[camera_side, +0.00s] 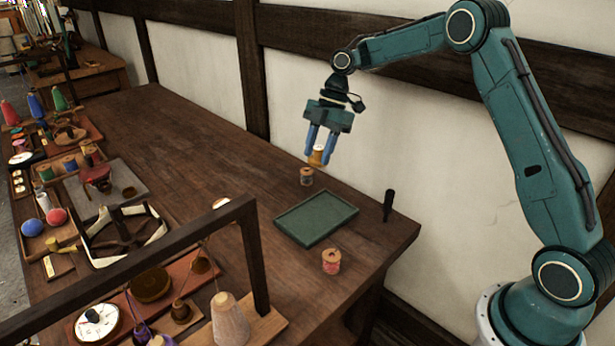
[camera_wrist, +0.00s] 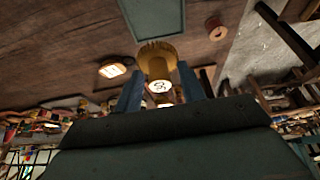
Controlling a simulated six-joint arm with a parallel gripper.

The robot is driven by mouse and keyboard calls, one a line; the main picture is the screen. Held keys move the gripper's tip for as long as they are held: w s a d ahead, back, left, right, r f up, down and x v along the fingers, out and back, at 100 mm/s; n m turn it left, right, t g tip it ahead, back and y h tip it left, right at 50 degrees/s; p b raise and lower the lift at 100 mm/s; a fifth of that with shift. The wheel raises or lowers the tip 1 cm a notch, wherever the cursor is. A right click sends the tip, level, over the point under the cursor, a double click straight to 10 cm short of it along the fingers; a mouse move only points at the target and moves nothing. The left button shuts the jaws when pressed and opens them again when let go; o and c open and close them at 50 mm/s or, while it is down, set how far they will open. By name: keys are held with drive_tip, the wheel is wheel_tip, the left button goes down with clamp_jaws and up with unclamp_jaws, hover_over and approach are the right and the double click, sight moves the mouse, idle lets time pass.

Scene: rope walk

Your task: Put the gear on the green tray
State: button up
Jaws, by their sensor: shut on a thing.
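My gripper (camera_side: 318,150) points down and is shut on a yellow-brown round piece (camera_side: 317,156). In the wrist view this piece (camera_wrist: 158,56) sits between the blue fingers, with a white, dark-marked end towards the camera. The green tray (camera_side: 316,218) lies on the table, empty, nearer the side camera than my gripper. In the wrist view the tray (camera_wrist: 153,16) is at the top centre. The held piece is above the table, apart from the tray.
A small spool (camera_side: 306,176) stands below my gripper, behind the tray. A pink spool (camera_side: 331,261) stands in front of it. A dark upright peg (camera_side: 388,205) is to the right. A wooden frame (camera_side: 250,255) crosses the foreground. Crowded trays line the left; the table's back middle is clear.

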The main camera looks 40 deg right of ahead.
wheel_tip(320, 180, down, 12)
drive_tip(key=shift+f, duration=0.15)
drive_tip(key=shift+f, duration=0.1)
drive_tip(key=shift+f, duration=2.05)
drive_tip(key=o, duration=1.1)
drive_tip(key=shift+f, duration=0.15)
drive_tip(key=shift+c, duration=0.2)
drive_tip(key=v, duration=1.2)
